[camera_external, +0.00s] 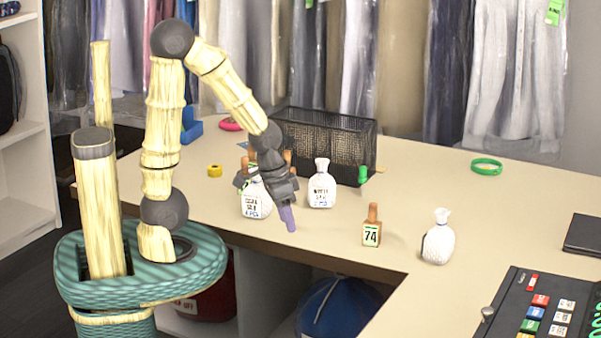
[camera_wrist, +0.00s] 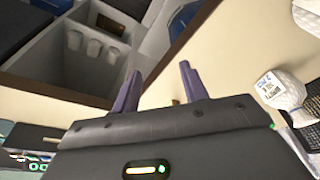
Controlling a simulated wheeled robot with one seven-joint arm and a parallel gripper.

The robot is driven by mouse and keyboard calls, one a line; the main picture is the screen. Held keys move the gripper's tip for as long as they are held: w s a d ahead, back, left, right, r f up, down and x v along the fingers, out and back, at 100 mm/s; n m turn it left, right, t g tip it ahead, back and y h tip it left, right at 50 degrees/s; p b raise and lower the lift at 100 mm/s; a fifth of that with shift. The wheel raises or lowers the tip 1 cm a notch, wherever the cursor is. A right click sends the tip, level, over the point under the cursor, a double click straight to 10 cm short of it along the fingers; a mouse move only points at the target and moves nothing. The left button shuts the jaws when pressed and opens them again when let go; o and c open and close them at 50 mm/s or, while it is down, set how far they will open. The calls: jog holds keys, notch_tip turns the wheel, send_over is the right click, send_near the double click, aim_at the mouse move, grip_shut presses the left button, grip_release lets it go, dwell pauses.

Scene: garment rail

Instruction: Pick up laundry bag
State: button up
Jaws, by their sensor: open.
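Three small white tied bags stand on the beige counter. A labelled white bag (camera_external: 257,200) is partly hidden behind my gripper (camera_external: 288,216). Another labelled white bag (camera_external: 321,188) stands just right of it, and a third white bag (camera_external: 437,242) stands further right near the inner counter edge. In the wrist view my gripper (camera_wrist: 161,88) has its two purple fingers apart with nothing between them. A labelled white bag (camera_wrist: 278,92) shows at the right of that view, outside the fingers. Which bag the task means is not clear.
A black mesh basket (camera_external: 325,138) stands behind the bags. A brown tag stand marked 74 (camera_external: 372,228) sits between the bags. A black keypad panel (camera_external: 540,305) is at the front right. Blue (camera_external: 340,308) and red (camera_external: 212,300) bundles are below the counter.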

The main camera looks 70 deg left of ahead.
jog(key=shift+w, duration=0.1)
jog(key=w+d+t, duration=0.1)
jog(key=w, duration=0.3)
jog(key=w+d+f+t+p, duration=0.1)
jog(key=w+t, duration=0.1)
jog(key=w, duration=0.1)
jog(key=w+d+f+t, duration=0.1)
jog(key=w+d+t, duration=0.1)
jog(key=w, duration=0.2)
jog(key=shift+w+f+h+p, duration=0.2)
jog(key=shift+w+h+p, duration=0.1)
jog(key=shift+p, duration=0.1)
jog(key=w+d+t, duration=0.1)
jog(key=w+t, duration=0.1)
jog(key=w+d+t+p, duration=0.1)
jog(key=w+t, duration=0.1)
jog(key=w+d+t, duration=0.1)
jog(key=w+d, duration=0.1)
jog(key=shift+r+m+t+h+p, duration=0.25)
jog(key=shift+m+t+h+p, duration=0.05)
jog(key=shift+t, duration=0.1)
jog(key=shift+w+d+r+t+p, duration=0.25)
jog(key=shift+d+t, duration=0.3)
jog(key=shift+t, duration=0.35)
jog(key=shift+s+d+r+t, duration=0.15)
jog(key=shift+d+r+t, duration=0.15)
jog(key=shift+t, duration=0.2)
jog(key=shift+s+d+r+m+t+h+p, duration=0.4)
jog(key=shift+d+r+t+h, duration=0.15)
jog(key=shift+t, duration=0.25)
